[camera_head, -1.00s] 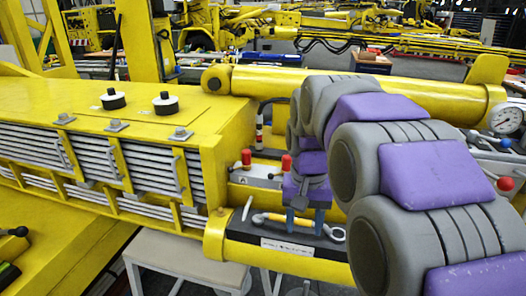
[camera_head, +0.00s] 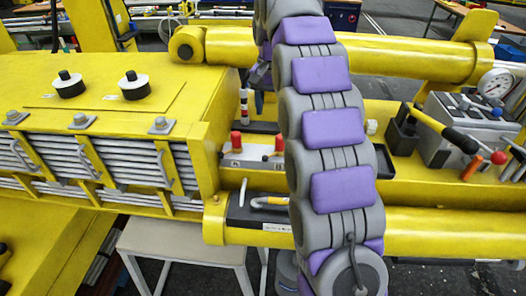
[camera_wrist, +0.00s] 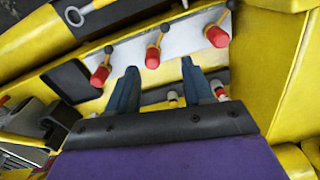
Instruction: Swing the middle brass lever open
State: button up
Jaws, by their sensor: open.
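In the wrist view, three brass levers with red knobs stand in a row on a white plate (camera_wrist: 180,42). The middle brass lever (camera_wrist: 154,50) is between the left lever (camera_wrist: 101,70) and the right lever (camera_wrist: 217,32). My gripper (camera_wrist: 160,67) is open, with its two blue fingers apart and pointing toward the plate. In the picture, the middle lever's red knob lies between the fingertips; I cannot tell the depth gap. In the head view, two red knobs (camera_head: 236,140) show left of my arm. My gripper is hidden there behind my arm.
A yellow block wall (camera_wrist: 268,70) rises right of the levers in the wrist view. Small red-and-white parts (camera_wrist: 218,88) sit near the right finger. A black tray with a wrench (camera_head: 268,204) and a control box with a gauge (camera_head: 497,83) flank my arm.

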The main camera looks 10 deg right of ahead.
notch_tip(320, 180, down, 4)
jog(key=b, duration=0.5)
send_near(265, 156)
jog(key=f, duration=0.2)
jog(key=d+f, duration=0.1)
jog(key=f, duration=0.2)
jog(key=shift+d+f, duration=0.3)
jog(key=shift+d, duration=0.1)
jog(key=a+f, duration=0.3)
jog(key=shift+a+f, duration=0.1)
jog(key=shift+a, duration=0.05)
jog(key=shift+d, duration=1.2)
jog(key=shift+c, duration=0.2)
jog(key=shift+d, duration=0.25)
jog(key=shift+c, duration=1.4)
jog(key=shift+a, duration=0.85)
jog(key=c, duration=0.5)
jog(key=shift+s, duration=0.1)
jog(key=shift+c, duration=0.6)
grip_shut()
jog(key=shift+d, duration=0.1)
